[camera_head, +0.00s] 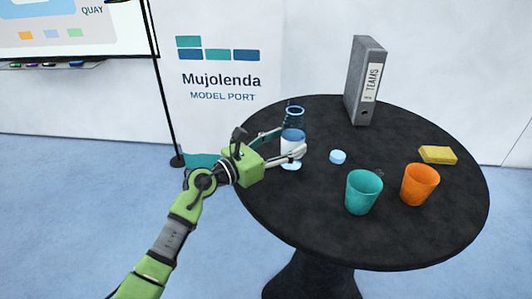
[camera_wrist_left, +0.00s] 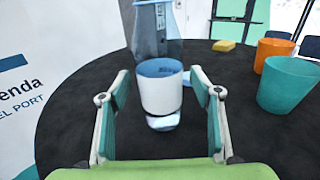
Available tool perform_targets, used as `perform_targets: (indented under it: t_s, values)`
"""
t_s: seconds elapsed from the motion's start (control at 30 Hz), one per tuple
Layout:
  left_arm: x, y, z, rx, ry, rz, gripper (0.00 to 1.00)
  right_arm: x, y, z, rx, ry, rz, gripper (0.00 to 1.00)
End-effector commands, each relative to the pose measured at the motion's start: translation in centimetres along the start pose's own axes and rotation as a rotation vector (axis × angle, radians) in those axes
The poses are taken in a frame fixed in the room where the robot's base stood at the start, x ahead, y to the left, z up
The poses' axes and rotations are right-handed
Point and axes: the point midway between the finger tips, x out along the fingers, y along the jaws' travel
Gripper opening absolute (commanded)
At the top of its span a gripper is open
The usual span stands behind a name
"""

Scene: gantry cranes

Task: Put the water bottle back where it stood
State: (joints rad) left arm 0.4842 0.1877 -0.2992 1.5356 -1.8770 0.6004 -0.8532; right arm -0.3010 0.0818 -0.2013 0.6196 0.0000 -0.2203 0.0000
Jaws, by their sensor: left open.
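The water bottle (camera_head: 292,136) is clear with a white label band and stands upright near the left edge of the round black table (camera_head: 420,249). In the left wrist view the bottle (camera_wrist_left: 161,95) is between my fingers, with a visible gap on each side. My left gripper (camera_head: 289,145) is open around the bottle; it also shows in the left wrist view (camera_wrist_left: 160,82). A light blue cap (camera_head: 338,157) lies on the table to the right of the bottle. My right gripper is not in view.
A teal cup (camera_head: 363,192) and an orange cup (camera_head: 420,185) stand at the front right. A yellow sponge-like block (camera_head: 437,155) lies behind them. A grey binder (camera_head: 364,80) stands at the back. The tabletop between bottle and binder is clear.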

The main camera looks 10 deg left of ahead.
Motion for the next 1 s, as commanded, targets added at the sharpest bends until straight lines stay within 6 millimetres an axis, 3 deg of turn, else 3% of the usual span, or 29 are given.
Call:
perform_targets:
  t_s: [0.2, 0.4, 0.6, 1.0]
  values:
    - [-5.0, 0.1, -0.5, 0.005, 0.002, 0.002, 0.58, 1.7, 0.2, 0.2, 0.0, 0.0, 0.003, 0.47]
    - [-8.2, 0.0, -0.3, 0.002, 0.001, 0.0, 0.58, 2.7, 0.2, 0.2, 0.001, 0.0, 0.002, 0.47]
    - [-9.4, 0.0, 0.0, 0.001, 0.0, -0.001, 0.58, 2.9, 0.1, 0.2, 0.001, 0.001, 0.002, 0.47]
    - [-9.4, 0.0, 0.0, 0.0, 0.0, -0.001, 0.58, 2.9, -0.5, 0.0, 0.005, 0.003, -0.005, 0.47]
